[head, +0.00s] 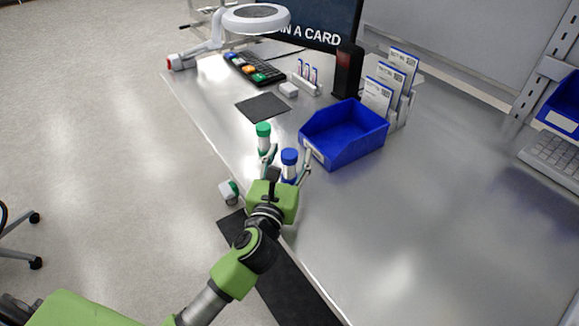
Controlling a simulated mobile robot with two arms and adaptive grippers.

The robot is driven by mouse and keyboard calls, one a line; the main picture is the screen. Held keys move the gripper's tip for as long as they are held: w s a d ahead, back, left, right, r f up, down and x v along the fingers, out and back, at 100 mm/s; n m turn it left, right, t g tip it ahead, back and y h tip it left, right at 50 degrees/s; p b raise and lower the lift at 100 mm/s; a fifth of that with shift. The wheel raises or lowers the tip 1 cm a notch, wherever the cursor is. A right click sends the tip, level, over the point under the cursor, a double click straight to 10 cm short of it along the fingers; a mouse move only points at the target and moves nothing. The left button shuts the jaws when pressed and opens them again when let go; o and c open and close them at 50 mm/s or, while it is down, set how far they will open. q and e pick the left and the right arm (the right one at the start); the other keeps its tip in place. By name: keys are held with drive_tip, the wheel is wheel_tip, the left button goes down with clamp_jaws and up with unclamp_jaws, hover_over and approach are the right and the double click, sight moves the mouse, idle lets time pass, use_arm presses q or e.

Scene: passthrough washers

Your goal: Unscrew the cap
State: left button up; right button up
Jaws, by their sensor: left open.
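A bottle with a blue cap (289,156) stands on the metal bench, between the fingers of my left gripper (288,160). The fingers are spread on either side of it, and its lower part is partly hidden by the gripper. A second bottle with a green cap (263,130) stands just behind and to the left, next to the left finger. My left gripper is open. Whether a finger touches either bottle I cannot tell. My right gripper is not in view.
A blue bin (344,137) stands close to the right of the gripper. A small white and green item (229,191) is at the bench's left edge. A dark square pad (263,107) and a keyboard (253,68) lie behind.

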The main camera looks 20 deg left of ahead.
use_arm(q)
drive_tip(key=shift+s, duration=0.1)
drive_tip(key=c, duration=1.3)
